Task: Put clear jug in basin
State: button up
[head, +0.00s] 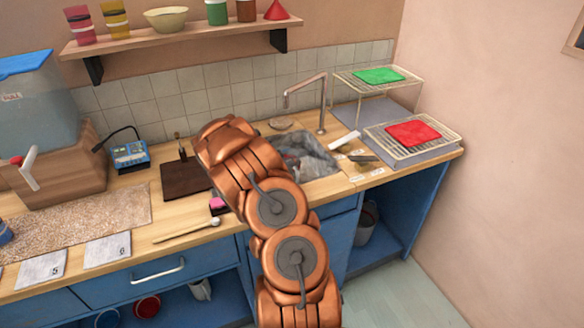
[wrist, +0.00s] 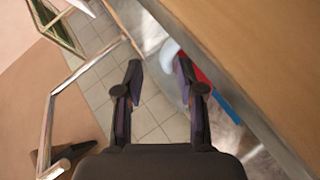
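The basin (head: 318,165) is the grey sink set in the wooden counter, below the tap, partly hidden behind my copper arm. Something greyish shows inside it but is unclear. I cannot clearly make out the clear jug. In the wrist view, a pale bluish rounded thing (wrist: 168,54) shows beyond my fingers; I cannot tell whether it is the jug. My gripper (wrist: 162,82) is open, its two fingers apart, with nothing seen between them but background. In the head view my gripper is hidden behind the arm.
The tap (head: 321,105) rises behind the basin and shows at left in the wrist view (wrist: 50,115). Wire racks with a green tray (head: 378,76) and a red tray (head: 413,133) stand right. A dark board (head: 183,180) and a blue-lidded tank (head: 38,110) are left.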

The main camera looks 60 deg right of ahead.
jog(key=shift+s+a+f, duration=0.15)
jog(key=shift+s+f, duration=0.1)
jog(key=shift+f, duration=0.35)
jog(key=shift+r, duration=0.2)
jog(key=shift+w+a+r, duration=0.15)
jog(key=shift+r, duration=0.05)
jog(key=w+r+b+v, duration=0.1)
jog(key=b+v, duration=0.1)
jog(key=v, duration=0.9)
jog(key=shift+s+r, duration=0.25)
jog(key=shift+s, duration=0.2)
